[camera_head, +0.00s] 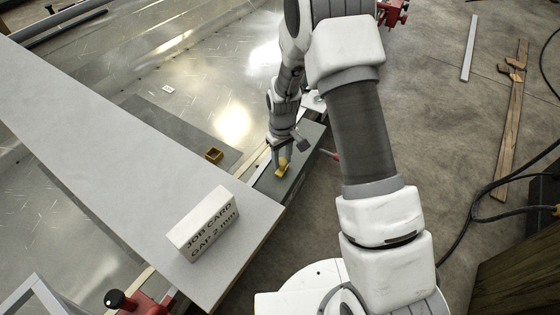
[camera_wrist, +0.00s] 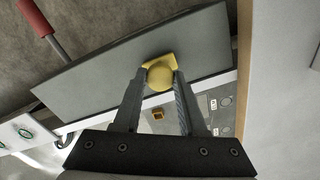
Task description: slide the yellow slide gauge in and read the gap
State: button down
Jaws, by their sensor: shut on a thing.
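The yellow slide gauge (camera_head: 282,168) is in my gripper (camera_head: 280,157), at the grey bar (camera_head: 296,172) beyond the job card. In the wrist view, the gauge's rounded yellow knob (camera_wrist: 160,77) sits between the two fingertips (camera_wrist: 158,80), against the grey bar (camera_wrist: 110,82). The fingers are shut on it. Its thin end and any gap reading are hidden or too small to tell. The white job card block (camera_head: 203,223) reads "JOB CARD GAP 2 mm" and stands on the grey board.
The long grey board (camera_head: 110,140) crosses the left side over a shiny metal hull surface. A small open yellow-brown box (camera_head: 214,155) lies on a grey mat. A red clamp (camera_head: 145,303) is at the front. Wooden pieces (camera_head: 513,130) and cables lie on the right floor.

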jog(key=shift+c, duration=2.2)
grip_release()
jog(key=shift+w+d, duration=0.1)
jog(key=shift+w, duration=0.1)
notch_tip(320, 180, up, 18)
jog(key=p, duration=0.3)
jog(key=shift+f, duration=0.25)
notch_tip(320, 180, up, 9)
jog(key=m+t+p, duration=0.1)
jog(key=p, duration=0.1)
send_over(283, 160)
jog(key=s+d, duration=0.2)
jog(key=s, duration=0.1)
jog(key=s+d+r+m+t+p, duration=0.1)
jog(key=s+d+r+m+p, duration=0.1)
jog(key=s+r, duration=0.5)
jog(key=s+d+r+m+t+p, duration=0.1)
jog(key=s+d+r+t+p, duration=0.15)
jog(key=s+r, duration=0.45)
jog(key=s+d+r+m+t+p, duration=0.1)
jog(key=s+d+r+m, duration=0.1)
jog(key=s+r, duration=0.4)
jog(key=shift+s, duration=0.45)
